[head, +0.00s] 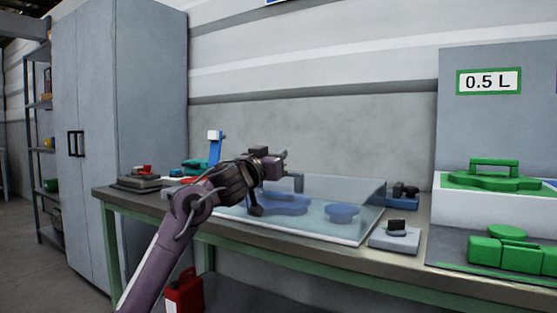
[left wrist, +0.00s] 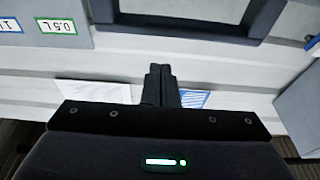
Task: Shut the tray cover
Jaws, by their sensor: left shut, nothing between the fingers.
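A clear, bluish tray cover (head: 345,189) shows at the tray (head: 320,235) on the workbench, with blue shapes visible through or below it. I cannot tell its exact angle. My left gripper (head: 282,163) is in front of and above the tray's back left part in the head view, hiding some of it. In the left wrist view its fingers (left wrist: 160,84) are together and empty. A dark bar frame (left wrist: 180,28) lies beyond the fingertips there, apart from them in the picture; I cannot tell whether it belongs to the cover. My right gripper is not in view.
A small grey block with a dark knob (head: 396,232) sits right of the tray. Green parts (head: 510,252) and a 0.5 L sign (head: 489,82) are further right. A blue upright piece (head: 214,150) stands left. A red can (head: 184,291) is under the bench.

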